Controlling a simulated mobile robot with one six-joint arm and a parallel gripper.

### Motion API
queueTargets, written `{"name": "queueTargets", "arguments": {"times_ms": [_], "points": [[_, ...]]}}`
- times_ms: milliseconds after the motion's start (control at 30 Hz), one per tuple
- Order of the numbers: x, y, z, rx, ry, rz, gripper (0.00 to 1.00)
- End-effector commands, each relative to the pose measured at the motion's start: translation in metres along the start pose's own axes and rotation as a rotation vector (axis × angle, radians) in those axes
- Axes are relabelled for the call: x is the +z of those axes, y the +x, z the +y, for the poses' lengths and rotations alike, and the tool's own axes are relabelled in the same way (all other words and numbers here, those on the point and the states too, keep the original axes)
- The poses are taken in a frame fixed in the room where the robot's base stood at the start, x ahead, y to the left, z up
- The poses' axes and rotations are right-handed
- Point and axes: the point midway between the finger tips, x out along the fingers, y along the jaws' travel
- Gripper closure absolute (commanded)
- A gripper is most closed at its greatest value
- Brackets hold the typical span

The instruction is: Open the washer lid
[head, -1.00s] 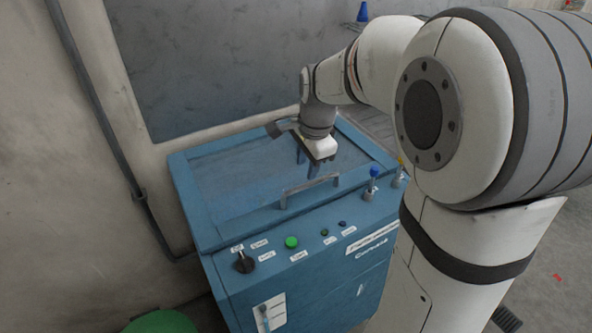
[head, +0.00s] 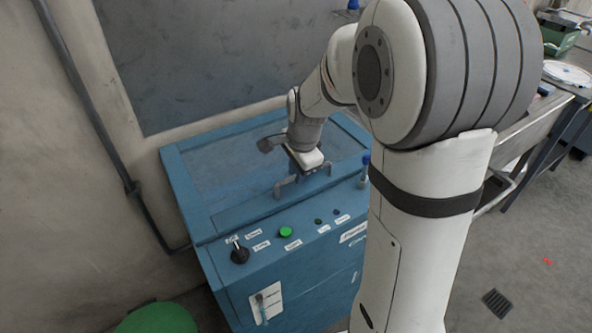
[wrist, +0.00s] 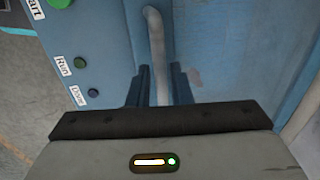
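The blue washer (head: 235,225) stands against the wall, and its flat blue lid (head: 215,175) is down. A grey bar handle (head: 278,188) runs along the lid's front edge. My gripper (head: 303,172) is at the handle and hides part of it in the head view. In the wrist view the handle (wrist: 155,35) runs between the two dark fingers of my gripper (wrist: 162,85). The fingers are apart, one on each side of the bar, with a small gap showing on the right side. The gripper looks open around the handle.
The front panel carries a black knob (head: 239,255), a green button (head: 286,232) and smaller buttons. A blue-topped fitting (head: 365,168) stands right of the lid. A green round object (head: 157,320) is on the floor at front left. A bench (head: 540,125) stands at right.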

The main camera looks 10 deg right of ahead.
Motion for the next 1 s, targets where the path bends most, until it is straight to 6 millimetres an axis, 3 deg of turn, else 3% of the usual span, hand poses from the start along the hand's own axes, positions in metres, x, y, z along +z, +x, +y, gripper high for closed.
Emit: {"name": "queueTargets", "arguments": {"times_ms": [200, 667, 867, 1000], "points": [[0.000, 0.000, 0.000, 0.000, -0.001, 0.000, 0.99], [0.000, -0.001, -0.001, 0.001, 0.000, 0.000, 1.00], [-0.005, -0.015, -0.004, 0.028, 0.012, 0.002, 1.00], [-0.015, -0.037, -0.009, 0.078, 0.029, 0.006, 1.00]]}}
